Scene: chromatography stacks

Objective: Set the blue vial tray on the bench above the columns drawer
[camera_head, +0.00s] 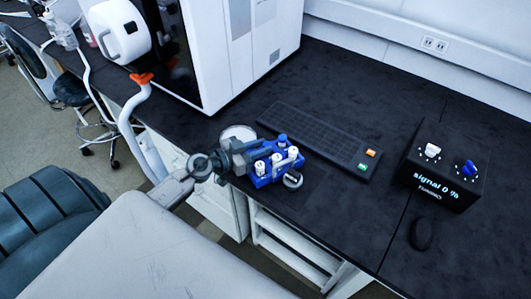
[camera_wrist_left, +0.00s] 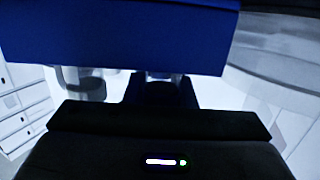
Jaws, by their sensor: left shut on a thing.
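The blue vial tray (camera_head: 262,181) holds several white-capped vials and a blue-capped one. In the head view it is at the front edge of the black bench (camera_head: 330,215); I cannot tell whether it touches the bench top. My left gripper (camera_head: 246,158) reaches in from the left and is shut on the tray's left side. In the left wrist view the tray (camera_wrist_left: 120,35) fills the top as a blue band and hides much behind it. White drawer fronts (camera_wrist_left: 20,115) show at that view's left; no label is readable. My right gripper is out of view.
A black keyboard (camera_head: 315,140) lies behind the tray. A black signal box (camera_head: 440,175) and mouse (camera_head: 421,233) are farther right, with clear bench between.

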